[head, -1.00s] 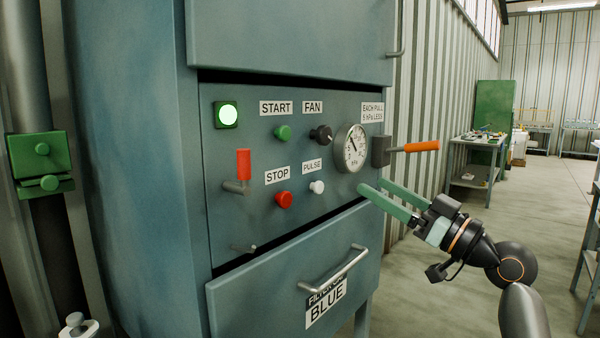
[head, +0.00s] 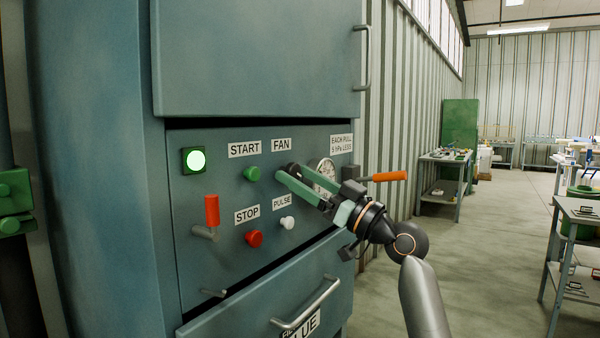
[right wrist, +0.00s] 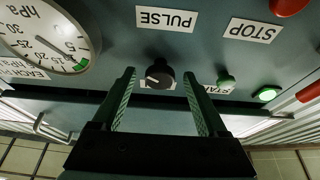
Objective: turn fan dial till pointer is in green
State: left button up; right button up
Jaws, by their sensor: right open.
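The black fan dial (right wrist: 158,75) has a pale mark on its face. In the right wrist view, which is upside down, it shows between the tips of my open right gripper (right wrist: 159,76); contact cannot be told. In the head view the right gripper (head: 284,172) covers most of the dial, below the FAN label (head: 281,145). The round white gauge (right wrist: 42,38) has a green band (right wrist: 81,65) on its scale. Its thin needle points toward the lower right in the wrist view, close to that band; whether it is inside is unclear. My left gripper is not in view.
The panel carries a lit green lamp (head: 195,160), a green START button (head: 251,174), a red STOP button (head: 254,238) and a white PULSE button (head: 287,223). A red lever (head: 211,211) is at left and an orange-handled lever (head: 388,176) sticks out right.

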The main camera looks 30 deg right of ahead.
jog(key=shift+w, duration=0.15)
jog(key=shift+r, duration=0.1)
grip_shut()
dwell(0.5)
